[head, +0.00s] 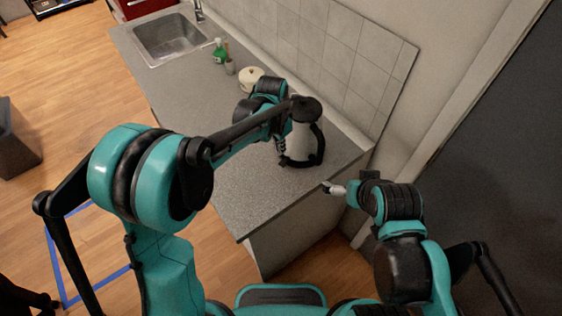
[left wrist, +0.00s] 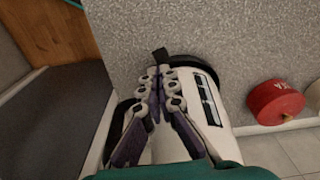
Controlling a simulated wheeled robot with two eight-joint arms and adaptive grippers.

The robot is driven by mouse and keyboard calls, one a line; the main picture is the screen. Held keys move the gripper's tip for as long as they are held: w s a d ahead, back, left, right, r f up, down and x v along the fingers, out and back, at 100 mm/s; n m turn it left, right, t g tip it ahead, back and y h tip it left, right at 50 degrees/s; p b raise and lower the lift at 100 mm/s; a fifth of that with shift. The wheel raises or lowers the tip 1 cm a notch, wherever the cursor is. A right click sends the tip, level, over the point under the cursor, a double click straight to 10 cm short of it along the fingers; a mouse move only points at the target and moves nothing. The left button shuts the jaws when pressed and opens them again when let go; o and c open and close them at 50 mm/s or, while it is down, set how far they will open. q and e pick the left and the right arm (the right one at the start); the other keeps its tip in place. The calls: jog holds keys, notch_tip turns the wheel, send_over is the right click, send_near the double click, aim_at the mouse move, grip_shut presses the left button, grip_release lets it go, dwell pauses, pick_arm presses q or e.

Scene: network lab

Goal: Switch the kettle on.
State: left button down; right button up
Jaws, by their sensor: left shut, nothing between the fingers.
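The kettle (head: 301,145) stands on the counter, with a pale body, black lid, black base ring and black handle; my left arm hides part of it in the head view. In the left wrist view the kettle (left wrist: 207,100) shows its white body and dark level window. My left gripper (left wrist: 158,75) is shut and empty, its tips beside the kettle near a small black tab (left wrist: 160,54) low on it. Whether they touch the tab I cannot tell. My right gripper (head: 334,188) is by the counter's front corner, away from the kettle; its finger gap is unclear.
A red canister (left wrist: 275,102) lies in view beside the kettle. A cream pot (head: 250,79), a green bottle (head: 219,53) and a sink (head: 172,40) are farther along the counter (head: 240,205). A tiled wall (head: 320,50) runs behind. The counter's near end is clear.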

aim_at(281, 165)
pick_arm(q)
jog(key=shift+f, duration=0.1)
jog(key=shift+w+d+f+b, duration=0.15)
jog(key=shift+f+b, duration=1)
jog(key=shift+f, duration=0.55)
jog(key=shift+w+d+f+b, duration=0.1)
jog(key=shift+f+b, duration=1.05)
jog(key=shift+f, duration=0.55)
notch_tip(281, 165, down, 2)
jog(key=shift+b, duration=0.85)
jog(key=shift+r, duration=0.1)
jog(key=shift+s+a, duration=0.1)
jog(key=shift+s+a+r+p, duration=0.2)
jog(key=shift+s+a+r, duration=0.1)
jog(key=shift+s+a, duration=0.25)
jog(key=shift+s+a+r+p, duration=0.2)
jog(key=shift+s+a+r, duration=0.1)
jog(key=shift+s+a, duration=0.2)
jog(key=shift+w+f, duration=0.1)
jog(key=shift+w, duration=0.05)
